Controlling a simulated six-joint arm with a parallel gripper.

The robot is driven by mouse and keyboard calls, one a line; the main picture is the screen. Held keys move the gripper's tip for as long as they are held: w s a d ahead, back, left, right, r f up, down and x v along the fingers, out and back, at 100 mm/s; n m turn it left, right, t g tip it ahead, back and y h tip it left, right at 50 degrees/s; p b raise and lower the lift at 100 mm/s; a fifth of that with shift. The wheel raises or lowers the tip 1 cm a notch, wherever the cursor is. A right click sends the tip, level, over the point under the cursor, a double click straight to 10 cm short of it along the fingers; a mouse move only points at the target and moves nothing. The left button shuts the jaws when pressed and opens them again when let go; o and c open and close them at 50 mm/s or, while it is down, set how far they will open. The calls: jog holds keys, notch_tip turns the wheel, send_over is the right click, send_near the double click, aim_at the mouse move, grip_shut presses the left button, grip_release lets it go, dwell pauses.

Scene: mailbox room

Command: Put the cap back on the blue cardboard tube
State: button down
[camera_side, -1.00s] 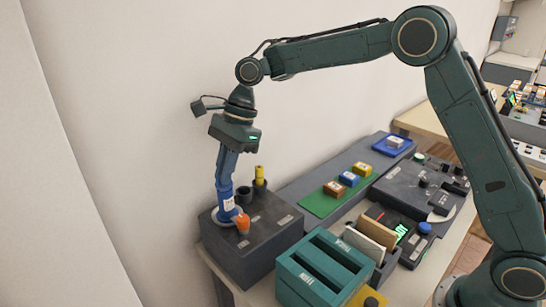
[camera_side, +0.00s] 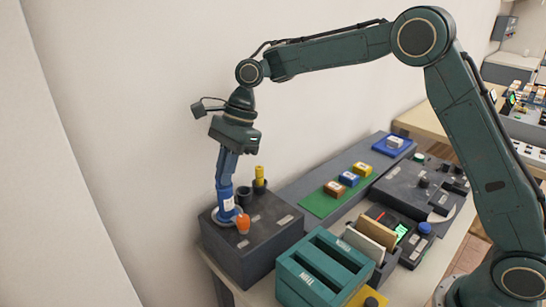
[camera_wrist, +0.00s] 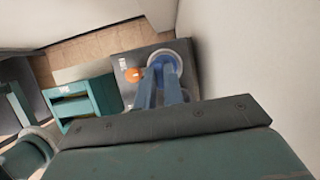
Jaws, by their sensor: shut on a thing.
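The blue cardboard tube (camera_side: 227,204), with a white label, stands nearly upright at the front left of a dark block. A pale blue ring (camera_wrist: 155,60) shows around its foot in the wrist view. My gripper (camera_side: 225,187) points down with its blue fingers shut on the tube from above. The fingers (camera_wrist: 161,85) hide most of the tube in the wrist view. A rounded orange piece (camera_side: 243,225), possibly the cap, is beside the tube's foot. It also shows in the wrist view (camera_wrist: 132,75); I cannot tell whether it touches the tube.
A yellow tube (camera_side: 259,174) stands in a dark holder on the block (camera_side: 262,240), beside another dark holder (camera_side: 244,194). A teal slotted box (camera_side: 318,270) is to the right. A green mat (camera_side: 322,202) with small boxes lies behind. The wall is close behind my gripper.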

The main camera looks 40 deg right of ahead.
dwell(0.4)
jog(key=c, duration=0.9)
grip_release()
jog(key=shift+c, duration=0.2)
jog(key=shift+r, duration=0.15)
jog(key=shift+r, duration=3.35)
grip_shut()
